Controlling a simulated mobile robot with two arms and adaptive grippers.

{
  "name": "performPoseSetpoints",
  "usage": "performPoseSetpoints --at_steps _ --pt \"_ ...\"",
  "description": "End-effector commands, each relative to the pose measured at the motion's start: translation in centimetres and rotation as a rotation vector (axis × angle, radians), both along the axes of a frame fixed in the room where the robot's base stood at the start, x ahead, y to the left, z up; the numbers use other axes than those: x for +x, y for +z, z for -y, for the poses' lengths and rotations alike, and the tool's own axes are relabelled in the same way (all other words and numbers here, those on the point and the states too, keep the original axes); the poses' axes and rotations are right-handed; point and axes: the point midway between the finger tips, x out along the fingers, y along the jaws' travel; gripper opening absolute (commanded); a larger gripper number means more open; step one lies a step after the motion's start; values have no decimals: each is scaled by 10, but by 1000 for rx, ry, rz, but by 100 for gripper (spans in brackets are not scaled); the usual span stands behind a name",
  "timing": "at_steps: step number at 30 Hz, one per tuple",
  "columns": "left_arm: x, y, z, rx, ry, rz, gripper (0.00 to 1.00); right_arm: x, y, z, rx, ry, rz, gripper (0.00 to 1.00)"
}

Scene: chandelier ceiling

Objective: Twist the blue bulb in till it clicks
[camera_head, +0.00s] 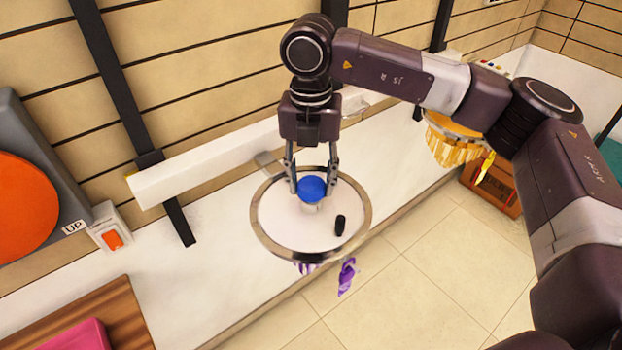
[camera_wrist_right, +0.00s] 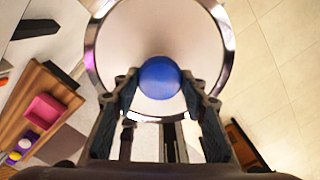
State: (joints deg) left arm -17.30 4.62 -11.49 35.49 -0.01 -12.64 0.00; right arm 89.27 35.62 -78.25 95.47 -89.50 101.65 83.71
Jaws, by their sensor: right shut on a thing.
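The blue bulb (camera_head: 312,189) sits over the round white disc with a metal rim (camera_head: 258,222), with a pale base showing under the blue globe. My right gripper (camera_head: 313,190) comes down from above and is shut on the blue bulb, one finger on each side. In the right wrist view the bulb (camera_wrist_right: 159,77) is between the fingertips, in front of the white disc (camera_wrist_right: 125,30). Whether the bulb's base is seated in a socket is hidden. My left gripper is not in view.
A small black object (camera_head: 340,225) is on the disc, right of the bulb. Purple pieces (camera_head: 346,277) hang below the rim. A yellow fringed lamp (camera_head: 450,138) is at the right. A panel with an orange disc (camera_head: 25,208) and an orange switch (camera_head: 113,240) are at the left.

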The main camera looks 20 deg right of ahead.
Motion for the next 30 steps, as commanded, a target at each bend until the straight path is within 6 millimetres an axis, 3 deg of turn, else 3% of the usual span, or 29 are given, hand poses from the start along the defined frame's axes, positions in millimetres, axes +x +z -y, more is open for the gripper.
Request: performPoseSetpoints --at_steps 15,30 --pt "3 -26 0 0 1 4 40 0 -1 0 1 -547 2 16" --pt "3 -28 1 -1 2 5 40 0 1 0 1 -651 2 16"
